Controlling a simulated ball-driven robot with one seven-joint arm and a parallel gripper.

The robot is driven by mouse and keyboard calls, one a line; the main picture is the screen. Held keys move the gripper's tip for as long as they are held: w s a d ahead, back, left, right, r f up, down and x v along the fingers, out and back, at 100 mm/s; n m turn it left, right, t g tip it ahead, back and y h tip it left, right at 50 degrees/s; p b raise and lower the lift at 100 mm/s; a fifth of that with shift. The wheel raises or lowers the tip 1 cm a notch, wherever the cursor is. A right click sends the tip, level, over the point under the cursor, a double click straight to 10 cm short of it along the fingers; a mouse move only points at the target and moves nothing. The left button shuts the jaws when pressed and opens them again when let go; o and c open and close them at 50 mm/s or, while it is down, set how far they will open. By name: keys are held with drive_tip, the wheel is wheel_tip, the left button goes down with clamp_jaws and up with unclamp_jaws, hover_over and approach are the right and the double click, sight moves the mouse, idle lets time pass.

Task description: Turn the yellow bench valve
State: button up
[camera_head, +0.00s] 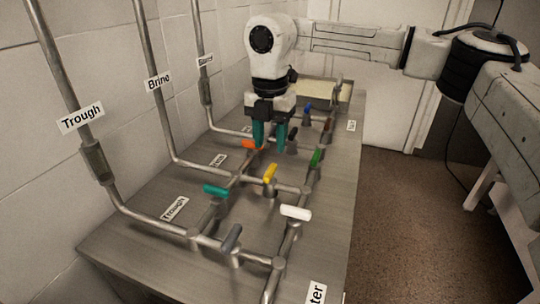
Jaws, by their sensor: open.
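The yellow valve handle (270,173) sits on a pipe in the middle of the bench (130,247), angled a little along the bench. My gripper (269,147) points down above the bench, just behind the yellow handle in the picture. Its two teal fingers are apart, with nothing seen between them. The fingertips are close to the orange handle (252,144), which the left finger partly overlaps. I cannot tell whether they touch it.
A teal handle (216,190), a grey handle (232,238), a white handle (296,213) and a green handle (316,158) surround the yellow one. A blue handle (308,108) stands farther back. Upright pipes (159,80) run along the left wall.

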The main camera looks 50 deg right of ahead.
wheel_tip(320, 180, up, 3)
drive_tip(key=shift+r, duration=0.2)
idle(0.5)
